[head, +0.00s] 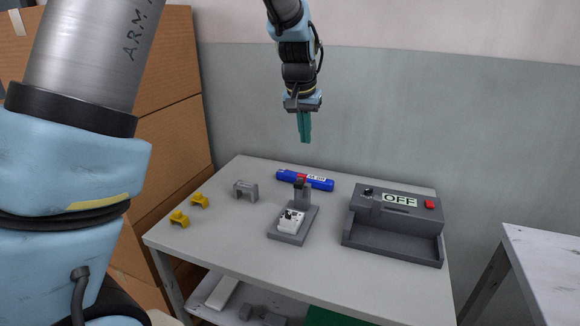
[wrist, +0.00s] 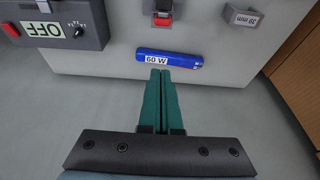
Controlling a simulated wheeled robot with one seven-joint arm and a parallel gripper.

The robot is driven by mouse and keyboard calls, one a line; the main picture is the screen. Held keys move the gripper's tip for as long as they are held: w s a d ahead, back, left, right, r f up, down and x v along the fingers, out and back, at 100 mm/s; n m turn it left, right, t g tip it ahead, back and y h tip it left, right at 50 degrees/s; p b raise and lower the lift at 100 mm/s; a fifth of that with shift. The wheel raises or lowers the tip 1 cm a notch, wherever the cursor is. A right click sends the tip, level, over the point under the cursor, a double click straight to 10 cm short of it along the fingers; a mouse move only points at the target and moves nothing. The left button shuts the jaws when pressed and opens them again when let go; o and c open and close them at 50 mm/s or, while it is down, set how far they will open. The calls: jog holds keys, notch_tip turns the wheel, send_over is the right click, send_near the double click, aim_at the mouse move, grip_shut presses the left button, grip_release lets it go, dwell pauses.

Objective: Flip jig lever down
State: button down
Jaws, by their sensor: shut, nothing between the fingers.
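The jig (head: 298,236) is a dark grey plate on the table with an upright post (head: 302,192) at its back. A red piece (head: 301,177), apparently the lever, shows at the top of the post; its exact angle is hard to tell. It also shows at the top edge of the wrist view (wrist: 163,20). A white part (head: 290,220) with a dark piece on it sits on the jig's front. My gripper (head: 305,140) has teal fingers, shut and empty, pointing down in the air above the table's back edge. It is apart from the jig.
A blue "60 W" bar (head: 318,183) lies behind the post and near my fingertips in the wrist view (wrist: 170,58). A grey box reading OFF (head: 390,225) stands right. A grey arch (head: 245,190) and two yellow pieces (head: 180,219) are left. Cardboard boxes (head: 170,130) stand beyond.

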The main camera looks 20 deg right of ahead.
aim_at(300, 188)
notch_tip(300, 188, down, 9)
jog(key=p, duration=0.3)
jog(key=shift+s+a+f+p, duration=0.1)
jog(key=shift+p, duration=0.25)
jog(key=shift+s+a+f, duration=0.1)
jog(key=shift+s+a, duration=0.2)
jog(key=shift+s, duration=0.1)
dwell(0.4)
